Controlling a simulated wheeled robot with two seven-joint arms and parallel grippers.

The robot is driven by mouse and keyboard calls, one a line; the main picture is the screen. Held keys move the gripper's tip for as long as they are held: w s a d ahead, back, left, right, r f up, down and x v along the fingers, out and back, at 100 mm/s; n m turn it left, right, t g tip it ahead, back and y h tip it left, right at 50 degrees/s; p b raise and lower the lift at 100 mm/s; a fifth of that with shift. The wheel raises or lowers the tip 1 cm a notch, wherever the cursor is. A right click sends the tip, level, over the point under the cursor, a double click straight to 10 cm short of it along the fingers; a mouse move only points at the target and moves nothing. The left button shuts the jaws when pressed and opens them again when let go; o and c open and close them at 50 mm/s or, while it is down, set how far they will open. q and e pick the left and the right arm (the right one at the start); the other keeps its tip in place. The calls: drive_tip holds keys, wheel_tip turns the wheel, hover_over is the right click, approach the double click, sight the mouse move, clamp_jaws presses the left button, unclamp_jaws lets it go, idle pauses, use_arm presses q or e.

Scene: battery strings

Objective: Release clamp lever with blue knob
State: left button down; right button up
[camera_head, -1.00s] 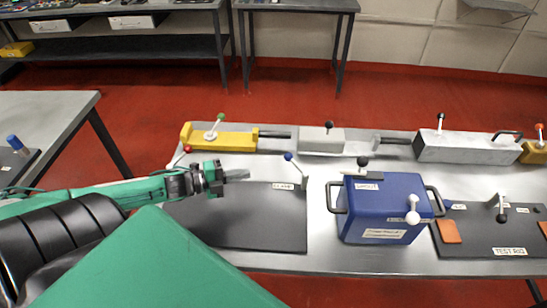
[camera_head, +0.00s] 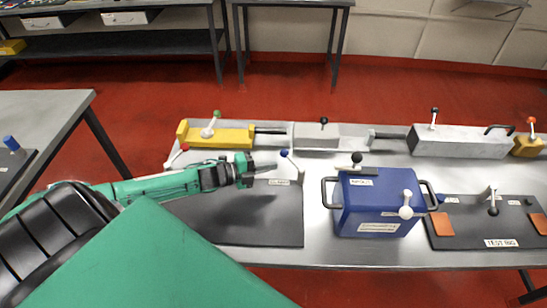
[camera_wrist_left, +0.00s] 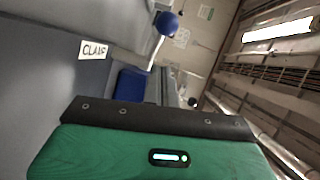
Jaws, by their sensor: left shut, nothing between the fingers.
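The clamp lever with the blue knob (camera_head: 284,153) stands at the back right corner of a dark mat, beside a label that reads like CLAMP (camera_head: 281,182). Its pale rod slants down to the right from the knob. In the left wrist view the blue knob (camera_wrist_left: 167,23) and its rod are a little beyond the gripper, near the top middle. My left gripper (camera_head: 272,167) is shut and empty, just left of the lever, with a small gap visible in the head view. My right gripper is not in view.
The dark mat (camera_head: 225,230) lies in front of the lever. A blue box (camera_head: 372,205) with handles and knobs stands to the right. Yellow (camera_head: 232,137) and white (camera_head: 310,136) blocks with levers line the back. A red knob (camera_head: 184,147) is near my left forearm.

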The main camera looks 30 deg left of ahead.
sight(287, 157)
use_arm(q)
drive_tip(key=shift+w+a+f+p, duration=0.1)
drive_tip(key=shift+w+f+p, duration=0.05)
drive_tip(key=shift+w, duration=0.5)
drive_tip(key=shift+w+a+f+p, duration=0.1)
drive_tip(key=shift+w+p, duration=0.1)
drive_tip(key=shift+w, duration=0.4)
drive_tip(key=shift+w+a+f+p, duration=0.1)
drive_tip(key=shift+w+f+p, duration=0.05)
drive_tip(key=shift+w, duration=0.5)
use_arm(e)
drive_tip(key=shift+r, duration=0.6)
use_arm(q)
drive_tip(key=shift+a, duration=0.1)
